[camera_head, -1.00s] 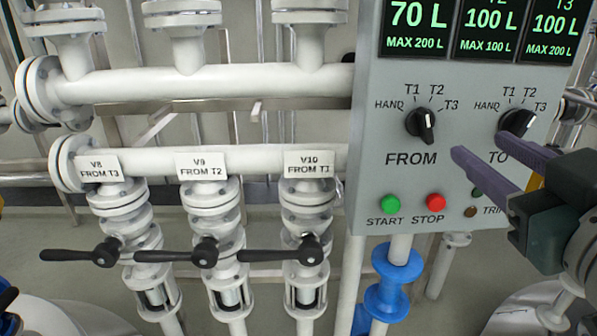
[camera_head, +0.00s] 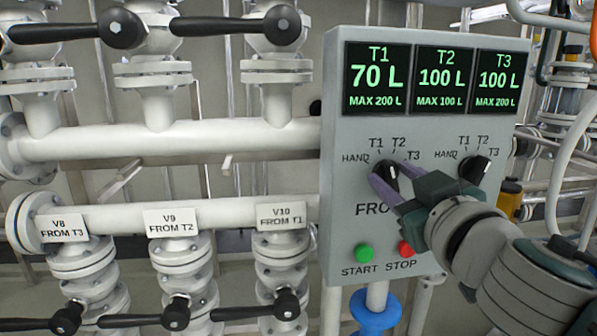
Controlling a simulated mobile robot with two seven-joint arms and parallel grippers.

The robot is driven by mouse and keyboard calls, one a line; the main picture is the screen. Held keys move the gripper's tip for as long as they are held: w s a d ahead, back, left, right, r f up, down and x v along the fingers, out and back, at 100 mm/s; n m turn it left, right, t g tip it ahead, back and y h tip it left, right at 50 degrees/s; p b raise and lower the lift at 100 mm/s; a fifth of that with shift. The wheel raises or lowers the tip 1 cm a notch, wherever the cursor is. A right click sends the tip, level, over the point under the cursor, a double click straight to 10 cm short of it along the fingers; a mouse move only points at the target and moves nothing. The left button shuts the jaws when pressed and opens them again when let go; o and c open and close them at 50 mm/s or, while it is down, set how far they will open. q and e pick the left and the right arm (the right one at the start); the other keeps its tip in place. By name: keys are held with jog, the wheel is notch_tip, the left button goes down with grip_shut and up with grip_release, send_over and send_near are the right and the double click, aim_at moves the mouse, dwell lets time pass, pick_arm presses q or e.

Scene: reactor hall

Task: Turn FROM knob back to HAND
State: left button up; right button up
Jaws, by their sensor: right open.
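The FROM knob (camera_head: 391,171) is a black rotary knob on the grey control panel (camera_head: 345,215), with HAND, T1, T2 and T3 printed around it. It is partly covered, and I cannot tell exactly which label it points to. My right gripper (camera_head: 392,176) is open, with one purple finger on the left of the FROM knob and the other on its upper right. I cannot tell whether the fingers touch it. The gripper body covers part of the FROM lettering. My left gripper is not in view.
The TO knob (camera_head: 474,168) is close to the right of my gripper. The green START button (camera_head: 364,253) and partly covered red STOP button (camera_head: 406,248) are below. Screens (camera_head: 436,79) read 70, 100 and 100 L. White pipes with black-handled valves fill the left.

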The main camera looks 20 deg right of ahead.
grip_shut()
dwell(0.3)
dwell(0.3)
